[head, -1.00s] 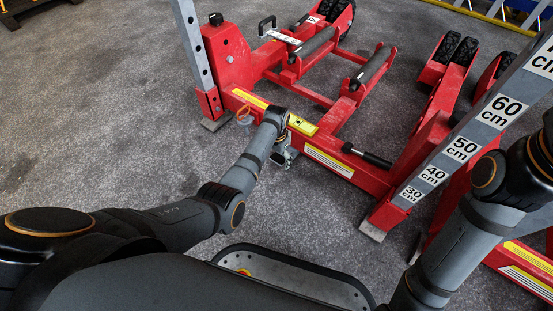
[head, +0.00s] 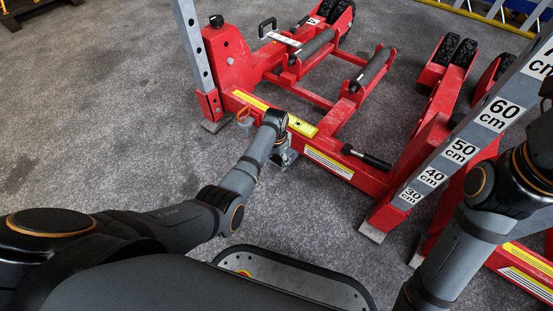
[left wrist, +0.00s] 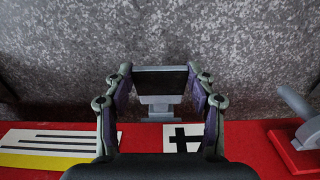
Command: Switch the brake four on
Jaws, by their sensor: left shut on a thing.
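The brake pedal (left wrist: 160,80), a grey lever with a dark rectangular pad, stands out from the side of the red jack beam in the left wrist view. My left gripper (left wrist: 160,87) is shut on it, with one finger on each side of the pad. In the head view my left gripper (head: 279,151) is low beside the red trolley jack (head: 325,160), mostly hidden by my wrist. A white label with a black mark (left wrist: 183,137) is on the beam just below the pedal. My right gripper is out of the frame.
Another grey lever (left wrist: 296,103) stands on the beam to the right in the left wrist view. A grey post with height marks (head: 460,150) rises near my right arm. A perforated post (head: 192,45) stands at the left. The grey floor at left is clear.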

